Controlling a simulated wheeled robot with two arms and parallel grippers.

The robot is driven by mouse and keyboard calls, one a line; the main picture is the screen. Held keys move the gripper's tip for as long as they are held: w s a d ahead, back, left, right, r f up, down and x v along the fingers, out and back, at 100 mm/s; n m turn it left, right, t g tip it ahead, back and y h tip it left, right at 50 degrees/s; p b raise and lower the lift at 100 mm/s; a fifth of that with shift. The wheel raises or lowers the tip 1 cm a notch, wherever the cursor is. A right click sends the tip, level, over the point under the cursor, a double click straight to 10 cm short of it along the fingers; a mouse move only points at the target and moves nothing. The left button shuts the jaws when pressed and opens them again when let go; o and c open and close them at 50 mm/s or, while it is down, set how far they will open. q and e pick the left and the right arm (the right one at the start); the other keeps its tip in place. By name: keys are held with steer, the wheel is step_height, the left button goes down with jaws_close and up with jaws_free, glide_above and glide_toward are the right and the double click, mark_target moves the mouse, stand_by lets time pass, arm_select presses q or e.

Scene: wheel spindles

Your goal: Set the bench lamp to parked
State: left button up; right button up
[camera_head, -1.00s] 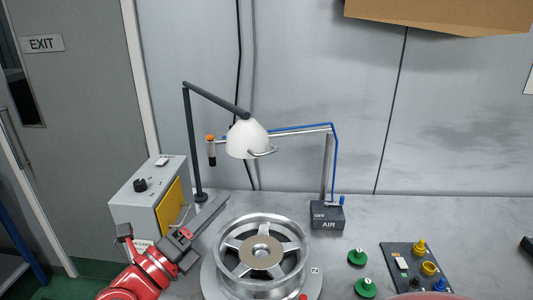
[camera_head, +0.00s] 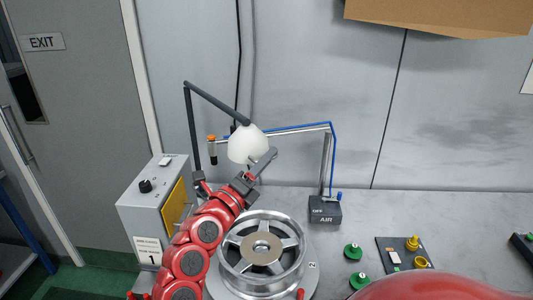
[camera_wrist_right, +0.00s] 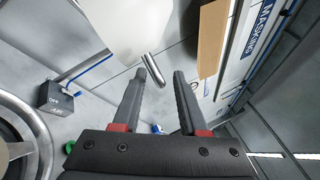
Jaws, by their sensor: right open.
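The bench lamp has a white shade (camera_head: 243,146) on a dark jointed arm (camera_head: 217,102) that rises from a post at the back of the bench. The shade hangs above and behind the wheel. In the right wrist view the shade (camera_wrist_right: 128,25) fills the upper left, with a metal handle (camera_wrist_right: 153,68) at its lower edge. My right gripper (camera_head: 262,163) is at the lower right of the shade, hiding the handle in the head view. Contact cannot be told. My left gripper is not in view.
A silver wheel (camera_head: 230,265) stands below my right gripper. A grey control box (camera_head: 145,213) is at left. The AIR box (camera_head: 324,210) with its pipe and blue hose stands at right. Green knobs (camera_head: 352,251) and a dark panel (camera_head: 389,243) lie further right.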

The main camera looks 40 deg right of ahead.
steer(key=shift+d, duration=0.25)
jaws_close()
steer(key=shift+r, duration=0.15)
stand_by(1.2)
